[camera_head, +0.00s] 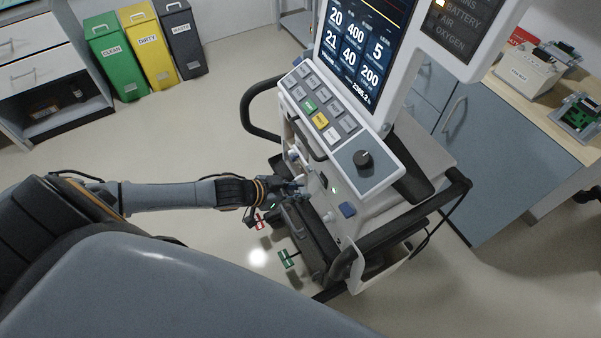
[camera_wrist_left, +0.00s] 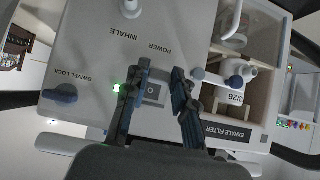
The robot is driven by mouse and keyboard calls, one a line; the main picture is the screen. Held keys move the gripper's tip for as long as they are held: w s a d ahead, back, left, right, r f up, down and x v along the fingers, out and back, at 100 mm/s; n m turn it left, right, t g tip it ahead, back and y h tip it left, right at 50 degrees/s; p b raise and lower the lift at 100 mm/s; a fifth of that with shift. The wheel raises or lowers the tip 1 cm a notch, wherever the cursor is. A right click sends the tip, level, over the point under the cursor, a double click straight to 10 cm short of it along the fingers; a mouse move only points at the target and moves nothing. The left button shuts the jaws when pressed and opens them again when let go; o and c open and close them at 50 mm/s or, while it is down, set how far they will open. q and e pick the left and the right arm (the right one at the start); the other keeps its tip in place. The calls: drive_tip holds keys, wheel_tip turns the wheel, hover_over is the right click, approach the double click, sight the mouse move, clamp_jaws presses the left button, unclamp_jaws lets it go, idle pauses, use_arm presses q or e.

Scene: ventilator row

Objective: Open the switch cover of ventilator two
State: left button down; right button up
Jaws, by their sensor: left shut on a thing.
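The ventilator (camera_head: 365,150) stands right of centre in the head view, with a lit screen above a sloped key panel. My left gripper (camera_head: 294,190) reaches its front face from the left. In the left wrist view my left gripper (camera_wrist_left: 161,72) has its two fingers on either side of the small grey switch cover (camera_wrist_left: 153,92), below the upside-down word POWER. The fingers are shut on the cover; its hinge and exact tilt cannot be told. In the head view the switch cover is hidden by the gripper.
A blue swivel lock knob (camera_wrist_left: 62,94) sticks out left of the switch. The exhale filter bay (camera_wrist_left: 250,75) is open at the right. Bins (camera_head: 150,50) stand far left; a wooden counter (camera_head: 545,120) is right. Floor is clear at lower right.

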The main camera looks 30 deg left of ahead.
sight(302, 191)
use_arm(q)
wheel_tip(302, 191, up, 4)
drive_tip(key=g+y+p, duration=0.3)
drive_tip(key=g+p, duration=0.1)
drive_tip(key=p, duration=0.4)
drive_tip(key=shift+s+g, duration=0.1)
drive_tip(key=shift+g, duration=0.2)
drive_tip(key=shift+d+r+g+y+p, duration=0.1)
drive_tip(key=shift+r+g+y+p, duration=0.55)
drive_tip(key=shift+g, duration=0.45)
drive_tip(key=shift+w+d+r+g+y, duration=0.15)
drive_tip(key=shift+r+g+y, duration=0.2)
drive_tip(key=shift+g, duration=0.3)
drive_tip(key=shift+w+r+g+y, duration=0.2)
drive_tip(key=shift+r+g+y, duration=0.1)
drive_tip(key=shift+g+y, duration=0.25)
drive_tip(key=shift+w+d+r+g+y, duration=0.15)
drive_tip(key=shift+r+g+y, duration=0.2)
drive_tip(key=shift+g, duration=0.35)
drive_tip(key=shift+f, duration=0.1)
drive_tip(key=c, duration=1.1)
unclamp_jaws()
drive_tip(key=shift+a, duration=0.1)
drive_tip(key=shift+w, duration=0.1)
